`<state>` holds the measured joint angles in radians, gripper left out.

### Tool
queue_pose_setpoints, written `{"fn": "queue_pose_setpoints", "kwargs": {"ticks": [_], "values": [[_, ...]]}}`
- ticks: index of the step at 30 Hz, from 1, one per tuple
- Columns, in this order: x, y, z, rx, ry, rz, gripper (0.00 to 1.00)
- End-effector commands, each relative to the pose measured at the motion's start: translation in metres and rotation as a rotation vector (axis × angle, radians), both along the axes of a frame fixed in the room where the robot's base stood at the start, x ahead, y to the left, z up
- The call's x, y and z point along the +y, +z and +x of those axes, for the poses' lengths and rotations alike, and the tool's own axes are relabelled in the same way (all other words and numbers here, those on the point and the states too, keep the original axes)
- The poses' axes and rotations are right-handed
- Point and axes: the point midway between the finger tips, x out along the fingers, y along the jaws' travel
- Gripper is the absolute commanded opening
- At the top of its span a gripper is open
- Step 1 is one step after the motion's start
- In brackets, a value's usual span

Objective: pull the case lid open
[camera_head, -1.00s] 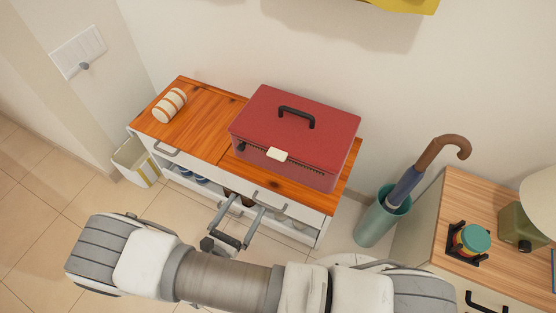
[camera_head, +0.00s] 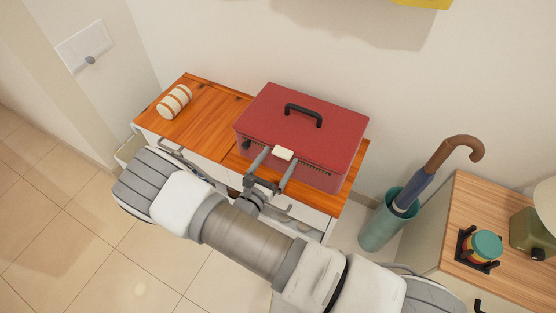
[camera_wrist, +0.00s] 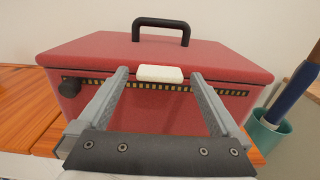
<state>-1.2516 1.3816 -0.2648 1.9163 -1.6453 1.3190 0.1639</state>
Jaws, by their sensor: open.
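The red case (camera_head: 306,128) sits on the wooden top of a low cabinet, its lid (camera_head: 335,122) down. A black handle (camera_head: 303,114) stands on the lid, and a cream latch tab (camera_head: 283,154) is at the middle of the lid's front edge. My gripper (camera_head: 274,163) is open in front of the case, its two fingers on either side of the tab. In the wrist view, my gripper (camera_wrist: 157,84) points at the case's front, with the tab (camera_wrist: 160,73) between the fingertips. I cannot tell whether the fingers touch the case.
A striped roll (camera_head: 174,102) lies on the left of the cabinet top (camera_head: 205,120). To the right stand a teal bin (camera_head: 384,227) with an umbrella (camera_head: 437,166) and a wooden-topped side cabinet (camera_head: 470,205) with a jar (camera_head: 484,246). Free tiled floor is at left.

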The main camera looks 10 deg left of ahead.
Motion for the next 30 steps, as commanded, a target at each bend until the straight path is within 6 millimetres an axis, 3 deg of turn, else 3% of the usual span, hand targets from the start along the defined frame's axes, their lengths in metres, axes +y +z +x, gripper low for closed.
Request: {"fn": "queue_pose_setpoints", "kwargs": {"ticks": [10, 26, 30], "values": [[-0.001, 0.0004, 0.0038, 0.0, 0.0, 0.0, 0.98], [-0.0007, 0.0003, 0.0033, 0.0, 0.001, 0.0, 0.03], [-0.0007, 0.0003, 0.0033, 0.0, 0.001, 0.0, 0.0]]}}
